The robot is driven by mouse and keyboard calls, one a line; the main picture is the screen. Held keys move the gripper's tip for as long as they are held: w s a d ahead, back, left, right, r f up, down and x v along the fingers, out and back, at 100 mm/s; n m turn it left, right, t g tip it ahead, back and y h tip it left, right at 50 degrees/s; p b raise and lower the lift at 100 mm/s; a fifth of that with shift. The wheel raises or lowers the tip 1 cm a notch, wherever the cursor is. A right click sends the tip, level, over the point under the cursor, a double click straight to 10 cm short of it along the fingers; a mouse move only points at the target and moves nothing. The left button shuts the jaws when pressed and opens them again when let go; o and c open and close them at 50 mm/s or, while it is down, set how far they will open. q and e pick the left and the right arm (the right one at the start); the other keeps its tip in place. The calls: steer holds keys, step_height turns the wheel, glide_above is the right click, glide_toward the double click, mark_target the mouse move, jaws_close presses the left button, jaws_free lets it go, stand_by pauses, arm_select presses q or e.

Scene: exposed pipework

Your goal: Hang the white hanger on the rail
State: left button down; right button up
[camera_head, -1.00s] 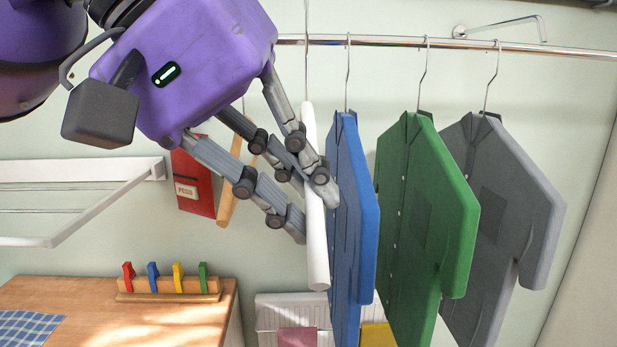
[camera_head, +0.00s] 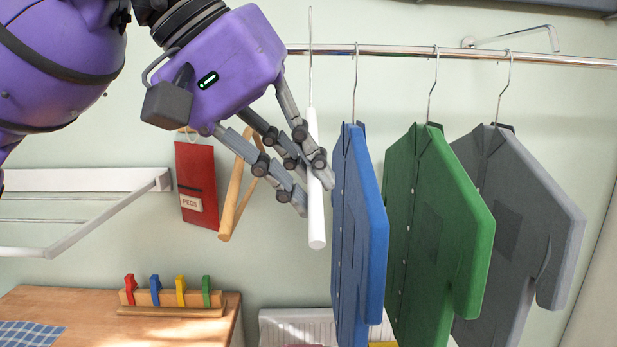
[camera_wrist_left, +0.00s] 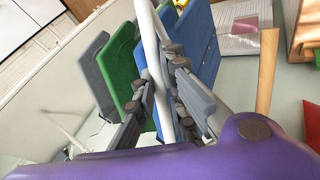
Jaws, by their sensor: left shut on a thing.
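The white hanger (camera_head: 316,221) is seen nearly edge-on in the head view, its wire hook rising past the rail (camera_head: 395,51). My left gripper (camera_head: 313,193) is shut on the white hanger, its fingers around the bar. In the left wrist view the white hanger (camera_wrist_left: 150,45) runs between the fingers (camera_wrist_left: 165,105). The hook crosses in front of the rail in the picture; I cannot tell whether it touches it. The hanger is just left of the blue shirt (camera_head: 362,230). My right gripper is not in view.
A green shirt (camera_head: 435,220) and a grey shirt (camera_head: 520,210) hang further right on the rail. A wooden hanger (camera_head: 229,205) and a red peg bag (camera_head: 194,170) are behind my gripper. A white drying rack (camera_head: 90,185) and a wooden table (camera_head: 100,310) are at left.

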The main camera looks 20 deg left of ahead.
arm_select(q)
steer(key=w+a+f+b, duration=0.2)
steer(key=w, duration=0.5)
steer(key=shift+f+b, duration=0.3)
steer(key=shift+f, duration=0.1)
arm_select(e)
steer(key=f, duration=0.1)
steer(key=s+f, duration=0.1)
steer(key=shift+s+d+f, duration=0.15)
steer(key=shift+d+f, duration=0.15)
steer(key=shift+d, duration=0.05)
